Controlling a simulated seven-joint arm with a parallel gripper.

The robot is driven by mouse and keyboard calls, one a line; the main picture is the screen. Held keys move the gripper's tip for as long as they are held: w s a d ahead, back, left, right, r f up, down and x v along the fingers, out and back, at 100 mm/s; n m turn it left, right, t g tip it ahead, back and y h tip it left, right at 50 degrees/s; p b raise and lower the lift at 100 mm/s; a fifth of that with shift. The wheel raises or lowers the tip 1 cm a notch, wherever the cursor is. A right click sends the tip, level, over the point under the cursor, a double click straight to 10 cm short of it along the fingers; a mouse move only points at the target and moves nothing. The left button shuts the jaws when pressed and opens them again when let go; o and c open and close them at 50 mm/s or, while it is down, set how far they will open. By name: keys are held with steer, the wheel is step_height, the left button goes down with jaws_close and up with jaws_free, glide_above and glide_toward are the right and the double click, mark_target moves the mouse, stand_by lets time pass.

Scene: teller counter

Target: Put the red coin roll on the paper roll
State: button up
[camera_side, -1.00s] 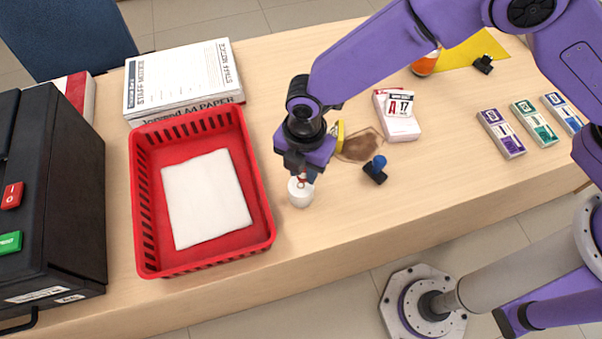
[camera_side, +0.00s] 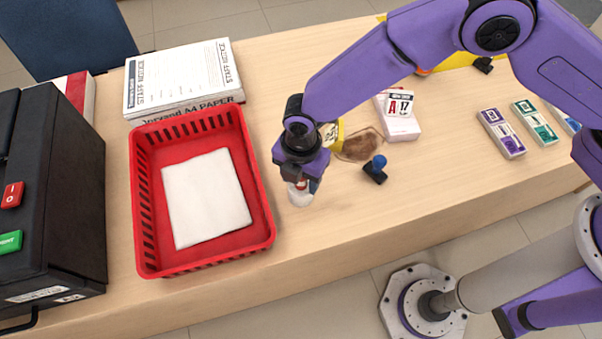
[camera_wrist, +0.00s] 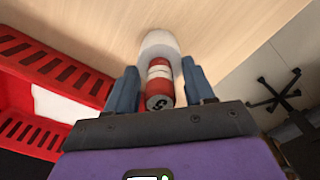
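The red coin roll (camera_side: 301,185) has a white band and stands end-on on the white paper roll (camera_side: 300,199), which is on the counter right of the red basket. In the wrist view the coin roll (camera_wrist: 159,84) is between my fingers, with the paper roll (camera_wrist: 160,43) beyond it. My gripper (camera_wrist: 160,88) is open, with a gap on each side of the coin roll. In the side view my gripper (camera_side: 300,184) is right above the paper roll and partly hides the coin roll.
The red basket (camera_side: 259,190) holding a white sheet is close on the left. The counter's front edge is near; bare wood lies right of the paper roll.

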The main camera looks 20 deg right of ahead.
step_height(320, 180, up, 11)
steer(key=shift+r, duration=0.7)
steer(key=shift+d+r, duration=0.1)
steer(key=shift+d, duration=0.05)
steer(key=s+d+r+m, duration=0.3)
steer(key=d+r+m, duration=0.15)
steer(key=d, duration=0.45)
steer(key=s+d+r+m, duration=0.3)
steer(key=d+r, duration=0.2)
steer(key=d, duration=0.4)
steer(key=s+d+m, duration=0.3)
steer(key=s+d, duration=0.2)
steer(key=d, duration=0.4)
steer(key=s+d+r+m, duration=0.1)
steer(key=s+d+m, duration=0.3)
steer(key=d, duration=0.6)
steer(key=shift+s+d, duration=0.2)
steer(key=shift+s, duration=0.65)
